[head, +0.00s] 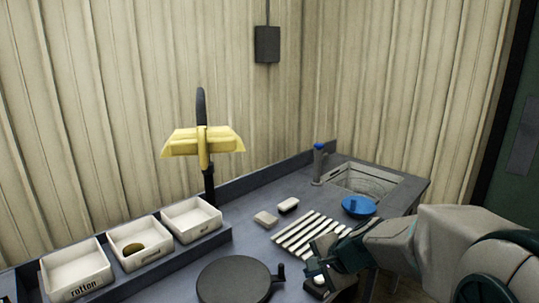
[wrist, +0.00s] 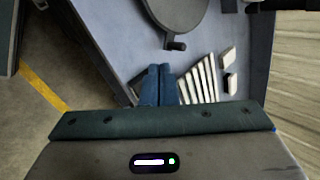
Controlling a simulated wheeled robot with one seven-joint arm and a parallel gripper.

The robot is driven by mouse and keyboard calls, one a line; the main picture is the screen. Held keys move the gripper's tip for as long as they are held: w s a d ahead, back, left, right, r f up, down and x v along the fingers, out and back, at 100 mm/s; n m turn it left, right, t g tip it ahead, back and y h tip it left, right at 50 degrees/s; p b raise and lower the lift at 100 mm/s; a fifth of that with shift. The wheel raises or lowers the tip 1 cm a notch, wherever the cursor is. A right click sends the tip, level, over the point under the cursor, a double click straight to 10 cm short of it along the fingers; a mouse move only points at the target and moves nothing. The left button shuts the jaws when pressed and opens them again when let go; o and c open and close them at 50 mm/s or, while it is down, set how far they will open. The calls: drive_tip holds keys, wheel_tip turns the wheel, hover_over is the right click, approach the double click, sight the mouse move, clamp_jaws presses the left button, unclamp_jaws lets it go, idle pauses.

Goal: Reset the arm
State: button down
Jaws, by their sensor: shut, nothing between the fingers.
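My gripper (head: 318,272) is at the front right of the grey bench in the head view, at the near end of the white slatted rack (head: 308,232). In the wrist view its two blue fingers (wrist: 158,80) are side by side and shut, with nothing seen between them. The rack also shows just right of the fingers in the wrist view (wrist: 201,80). My arm reaches in from the right edge of the head view. I cannot tell the exact height of the fingertips above the bench.
A dark round plate with a handle (head: 233,280) lies left of my gripper. Three white bins (head: 75,268) line the left back. A yellow lamp (head: 203,141) stands behind. A blue disc (head: 358,206) lies by the sink (head: 365,181). Two small blocks (head: 266,219) lie behind the rack.

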drive_tip(key=s+d+n+g+h, duration=0.1)
drive_tip(key=s+d+n+h, duration=0.1)
drive_tip(key=s+n, duration=0.4)
drive_tip(key=s+d+r+n+g+h, duration=0.1)
drive_tip(key=s+n, duration=0.5)
drive_tip(key=s, duration=0.6)
drive_tip(key=shift+s+d+r+h, duration=0.3)
drive_tip(key=shift+d+h, duration=0.35)
drive_tip(key=shift+h, duration=0.35)
